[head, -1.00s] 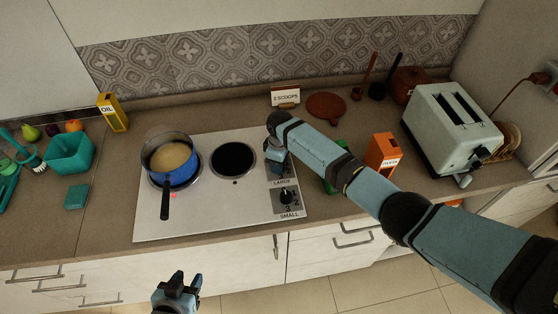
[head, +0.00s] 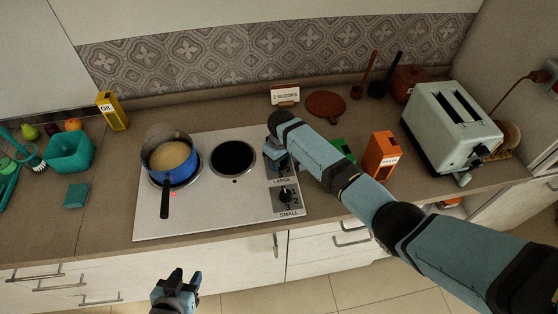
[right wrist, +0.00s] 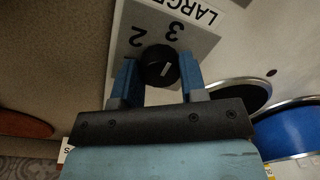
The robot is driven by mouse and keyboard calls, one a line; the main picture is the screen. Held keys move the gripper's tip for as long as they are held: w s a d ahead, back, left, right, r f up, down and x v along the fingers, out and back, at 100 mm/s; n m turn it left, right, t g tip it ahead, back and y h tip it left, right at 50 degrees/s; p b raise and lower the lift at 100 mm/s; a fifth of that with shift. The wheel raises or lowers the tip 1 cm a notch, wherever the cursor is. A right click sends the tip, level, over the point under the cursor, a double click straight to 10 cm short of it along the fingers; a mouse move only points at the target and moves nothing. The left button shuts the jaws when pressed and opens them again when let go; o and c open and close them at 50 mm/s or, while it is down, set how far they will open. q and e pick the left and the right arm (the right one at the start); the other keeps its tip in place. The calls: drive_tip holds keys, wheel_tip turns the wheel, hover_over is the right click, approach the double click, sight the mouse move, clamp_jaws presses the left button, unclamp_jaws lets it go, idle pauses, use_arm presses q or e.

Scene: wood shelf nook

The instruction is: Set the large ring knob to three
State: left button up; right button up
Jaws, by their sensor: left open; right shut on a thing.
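The large ring knob (right wrist: 160,66) is a round black knob with a white mark, on a grey panel with "2", "3" and "LARGE" beside it in the right wrist view. My right gripper (right wrist: 156,82) is shut on it, one blue finger on each side. I cannot tell which number the mark points at. In the head view my right gripper (head: 275,158) hides most of this knob, above the "LARGE" label. My left gripper (head: 182,278) is open and empty, low in front of the counter.
The small ring knob (head: 286,194) sits just in front, above "SMALL". A blue pot (head: 184,177) stands on the left ring of the white hob (head: 215,205); the other ring (head: 233,158) is bare. An orange box (head: 380,155) and toaster (head: 452,125) stand right.

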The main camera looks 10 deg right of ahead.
drive_tip(key=o, duration=0.9)
drive_tip(key=shift+o, duration=0.2)
drive_tip(key=shift+r, duration=0.1)
wheel_tip(320, 180, up, 14)
drive_tip(key=b, duration=0.1)
drive_tip(key=shift+w+d+b, duration=0.2)
drive_tip(key=shift+d+b, duration=0.2)
